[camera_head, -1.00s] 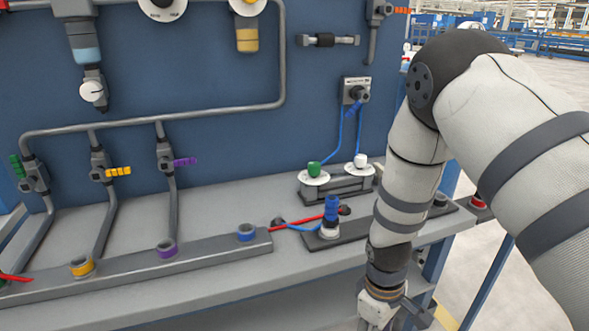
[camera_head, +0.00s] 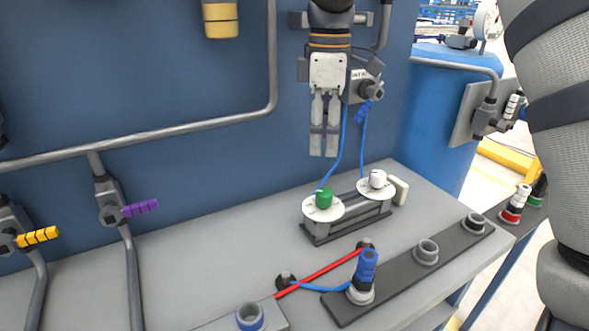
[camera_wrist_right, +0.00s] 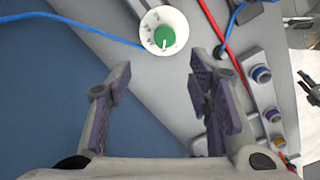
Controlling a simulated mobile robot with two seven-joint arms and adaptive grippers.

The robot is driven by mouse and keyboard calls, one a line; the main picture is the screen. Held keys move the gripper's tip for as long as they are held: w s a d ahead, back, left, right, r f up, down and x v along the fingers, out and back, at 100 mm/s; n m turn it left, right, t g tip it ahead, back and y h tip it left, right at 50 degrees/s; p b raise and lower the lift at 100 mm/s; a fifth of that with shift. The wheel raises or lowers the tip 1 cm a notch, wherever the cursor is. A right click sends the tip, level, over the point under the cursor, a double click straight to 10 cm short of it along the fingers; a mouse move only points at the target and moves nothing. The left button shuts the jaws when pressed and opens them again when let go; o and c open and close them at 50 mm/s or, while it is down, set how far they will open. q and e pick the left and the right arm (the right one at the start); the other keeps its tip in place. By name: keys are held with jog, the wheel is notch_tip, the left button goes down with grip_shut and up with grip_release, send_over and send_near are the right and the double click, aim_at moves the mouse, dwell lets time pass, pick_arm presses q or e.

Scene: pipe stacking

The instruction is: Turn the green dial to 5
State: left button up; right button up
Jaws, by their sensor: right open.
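The green dial (camera_head: 324,198) sits on a white round scale plate on a dark grey stand on the bench. A white dial (camera_head: 377,179) stands beside it, to its right. In the right wrist view the green dial (camera_wrist_right: 165,37) is beyond the fingertips, near the top; the scale numbers are too small to read. My right gripper (camera_head: 324,154) points down above and behind the green dial, apart from it. In the wrist view its two fingers (camera_wrist_right: 160,85) are spread with nothing between them. My left gripper is not in view.
Blue cables run from a wall connector (camera_head: 366,85) down to the dials. A blue plug (camera_head: 366,266) stands upright in a dark rail in front, with a red cable (camera_head: 318,268) beside it. The blue wall panel (camera_head: 190,90) is close behind my right gripper.

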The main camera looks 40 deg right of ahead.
aim_at(324, 192)
jog(key=f, duration=0.1)
jog(key=s+f, duration=0.1)
jog(key=f, duration=0.1)
jog(key=shift+s+f, duration=0.3)
jog(key=shift+f, duration=0.05)
jog(key=f, duration=0.7)
jog(key=shift+w+f, duration=0.2)
jog(key=shift+f, duration=0.2)
grip_shut()
